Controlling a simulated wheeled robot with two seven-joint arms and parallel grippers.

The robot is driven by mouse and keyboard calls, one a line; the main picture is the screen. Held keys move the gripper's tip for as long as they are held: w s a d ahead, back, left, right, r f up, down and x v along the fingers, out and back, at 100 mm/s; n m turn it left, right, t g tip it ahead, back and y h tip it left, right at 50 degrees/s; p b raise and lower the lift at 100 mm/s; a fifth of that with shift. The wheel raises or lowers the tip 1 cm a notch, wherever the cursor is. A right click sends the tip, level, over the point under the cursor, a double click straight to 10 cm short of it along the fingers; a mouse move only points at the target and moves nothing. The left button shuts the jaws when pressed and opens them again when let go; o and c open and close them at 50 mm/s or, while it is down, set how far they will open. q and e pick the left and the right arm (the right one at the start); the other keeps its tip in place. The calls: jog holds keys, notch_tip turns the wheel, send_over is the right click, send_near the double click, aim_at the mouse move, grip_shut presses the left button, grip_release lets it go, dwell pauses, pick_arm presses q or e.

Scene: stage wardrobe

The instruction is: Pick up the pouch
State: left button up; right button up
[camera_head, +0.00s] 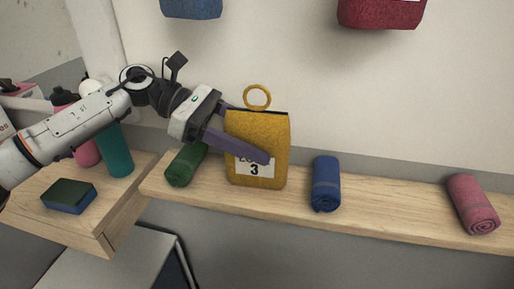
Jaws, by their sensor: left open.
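The pouch (272,137) is mustard yellow with a dark top edge, a yellow ring on top and a white label with a 3. It stands upright on the wooden shelf (393,210). My left gripper (255,140) comes in from the left and is open at the pouch. One purple finger lies across the pouch's front, over part of the label. The other finger is mostly hidden, seemingly behind the pouch's left edge. I cannot tell whether the fingers touch it. My right gripper is not in view.
A rolled green towel (184,165) lies just left of the pouch, under my left gripper. A blue roll (325,184) and a pink roll (472,205) lie to the right. A lower wooden surface at left holds a dark box (69,196) and a teal bottle (116,152).

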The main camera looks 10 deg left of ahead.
aim_at(276, 119)
pick_arm(q)
jog(key=shift+c, duration=0.4)
jog(key=c, duration=1.1)
jog(key=shift+c, duration=0.2)
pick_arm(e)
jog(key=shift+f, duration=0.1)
pick_arm(q)
jog(key=shift+s+r+b, duration=0.2)
jog(key=shift+b, duration=0.1)
notch_tip(276, 119, up, 6)
jog(key=shift+s+r+b, duration=0.1)
jog(key=shift+s+b, duration=0.05)
jog(key=shift+b, duration=0.45)
jog(key=s+b, duration=0.5)
jog(key=s, duration=1.4)
jog(key=shift+s+r, duration=0.15)
jog(key=shift+r, duration=0.05)
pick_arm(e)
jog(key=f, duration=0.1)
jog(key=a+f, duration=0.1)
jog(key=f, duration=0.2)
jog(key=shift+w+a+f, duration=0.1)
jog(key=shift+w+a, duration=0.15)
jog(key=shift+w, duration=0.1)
